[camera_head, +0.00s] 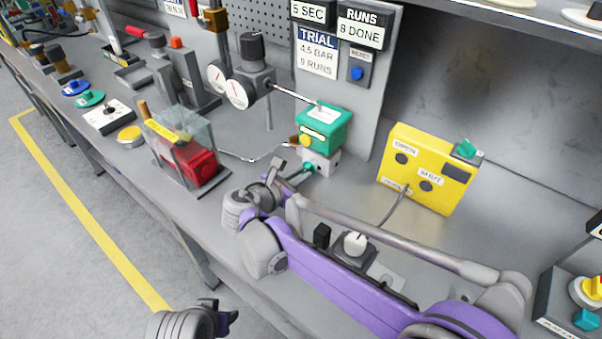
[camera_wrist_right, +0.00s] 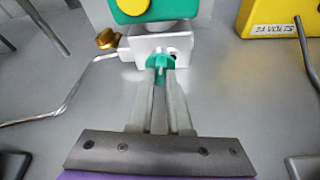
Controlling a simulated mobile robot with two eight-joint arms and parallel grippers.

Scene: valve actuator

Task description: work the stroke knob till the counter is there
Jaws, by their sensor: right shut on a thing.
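My right gripper (camera_head: 298,171) is shut on a small green knob (camera_wrist_right: 160,64) on the front of a pale metal block (camera_wrist_right: 178,44). In the wrist view, the two fingers close around its sides. The block (camera_head: 322,164) sits under a green actuator housing (camera_head: 326,129) in the head view. The counter sign (camera_head: 362,28) above reads "RUNS 8 DONE". The trial card (camera_head: 317,52) shows 4.5 bar and a runs figure, perhaps 9. My left gripper (camera_head: 226,317) is at the bottom edge, away from the bench; its jaws are unclear.
A yellow control box (camera_head: 430,168) stands right of the actuator. A blue button (camera_head: 357,73) is on the panel. A clear cover (camera_head: 180,135) over a red part stands to the left. A bent metal tube (camera_wrist_right: 66,100) runs left from the block. A small white-topped knob (camera_head: 355,242) is beneath my right arm.

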